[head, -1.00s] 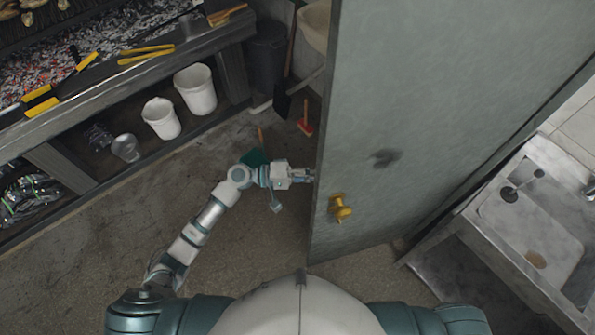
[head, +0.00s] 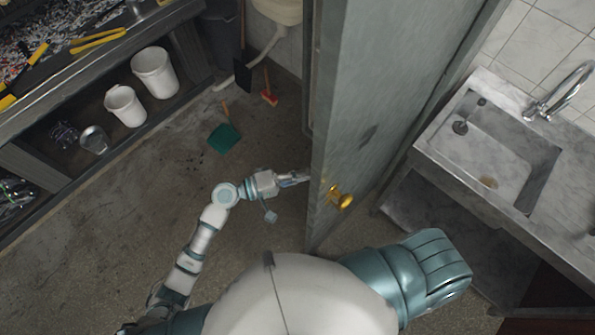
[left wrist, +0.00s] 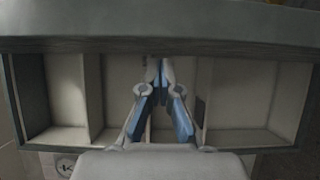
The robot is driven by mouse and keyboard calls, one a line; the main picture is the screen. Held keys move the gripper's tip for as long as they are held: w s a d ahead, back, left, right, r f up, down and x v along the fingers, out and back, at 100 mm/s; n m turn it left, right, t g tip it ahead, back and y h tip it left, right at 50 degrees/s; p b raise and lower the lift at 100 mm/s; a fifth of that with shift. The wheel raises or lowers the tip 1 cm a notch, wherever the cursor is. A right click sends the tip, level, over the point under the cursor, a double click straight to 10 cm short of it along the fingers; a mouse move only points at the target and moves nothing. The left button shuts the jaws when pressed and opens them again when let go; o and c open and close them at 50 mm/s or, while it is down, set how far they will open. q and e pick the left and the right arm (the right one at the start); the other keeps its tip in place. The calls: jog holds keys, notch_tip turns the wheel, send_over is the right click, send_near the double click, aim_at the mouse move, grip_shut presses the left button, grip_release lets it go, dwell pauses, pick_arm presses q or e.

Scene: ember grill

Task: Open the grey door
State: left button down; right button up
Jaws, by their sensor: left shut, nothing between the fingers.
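The grey door (head: 375,95) stands swung out, seen at a steep angle in the head view, with a brass knob (head: 340,198) near its free edge on the right-hand face. My left gripper (head: 305,176) is at the left side of that free edge; its tips are at or partly behind the edge, and contact cannot be told. In the left wrist view my left gripper (left wrist: 160,66) is shut with its fingertips together and nothing between them, in front of a pale framed surface with several recessed panels (left wrist: 240,80). My right gripper is not in view.
A grill bench (head: 60,75) with white buckets (head: 155,74) below runs along the upper left.

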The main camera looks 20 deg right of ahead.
pick_arm(q)
jog(key=w+a, duration=0.1)
jog(key=a, duration=1.3)
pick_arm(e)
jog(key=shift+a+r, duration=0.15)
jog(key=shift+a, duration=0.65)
